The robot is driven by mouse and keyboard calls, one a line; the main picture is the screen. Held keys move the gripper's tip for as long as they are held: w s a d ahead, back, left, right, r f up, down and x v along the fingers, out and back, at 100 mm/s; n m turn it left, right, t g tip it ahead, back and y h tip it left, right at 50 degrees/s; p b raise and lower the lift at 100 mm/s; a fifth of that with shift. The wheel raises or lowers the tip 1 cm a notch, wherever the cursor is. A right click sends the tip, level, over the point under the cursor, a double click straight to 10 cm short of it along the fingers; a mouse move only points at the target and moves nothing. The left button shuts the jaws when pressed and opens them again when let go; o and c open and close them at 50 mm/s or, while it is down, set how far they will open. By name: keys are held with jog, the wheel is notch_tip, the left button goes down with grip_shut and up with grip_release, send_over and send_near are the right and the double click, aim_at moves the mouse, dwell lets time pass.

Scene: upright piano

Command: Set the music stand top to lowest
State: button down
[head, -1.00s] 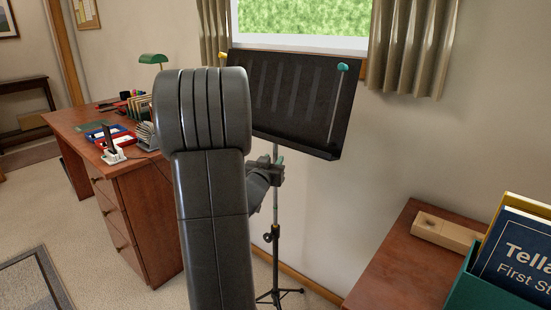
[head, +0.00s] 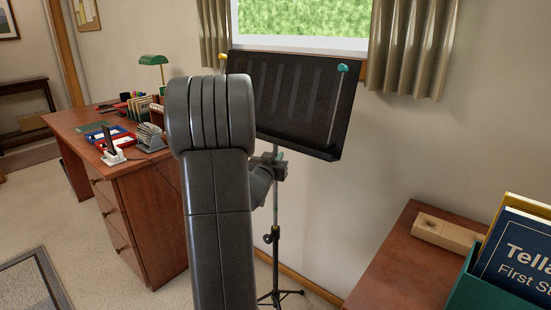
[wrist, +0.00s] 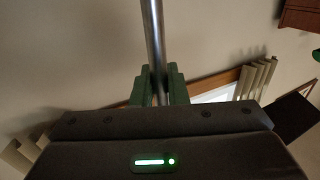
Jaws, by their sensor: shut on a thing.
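The music stand's black top (head: 298,100) is a tilted, ribbed desk in front of the window, with a yellow clip at its left corner and a teal clip at its right. It stands high above its thin pole (head: 275,215) and tripod foot (head: 280,295). My gripper (head: 277,167) is at the pole just below the top, partly hidden by my arm. In the wrist view, the green fingers (wrist: 160,86) are shut around the silver shaft (wrist: 153,40), one on each side. A dark knob (head: 268,238) sits lower on the pole.
A wooden desk (head: 110,155) with a green lamp (head: 152,62) and trays stands at the left. At the lower right, a wooden surface (head: 400,265) holds a wooden box (head: 446,232) and a green bin (head: 480,285) of books. The wall is close behind the stand.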

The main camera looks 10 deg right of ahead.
notch_tip(320, 180, down, 17)
jog(key=b, duration=1.2)
jog(key=shift+r, duration=0.2)
jog(key=shift+s, duration=0.1)
jog(key=c, duration=1.5)
grip_release()
jog(key=shift+r, duration=0.1)
jog(key=p+v, duration=0.2)
jog(key=v, duration=1.1)
jog(key=shift+s+a, duration=0.2)
jog(key=shift+s, duration=0.15)
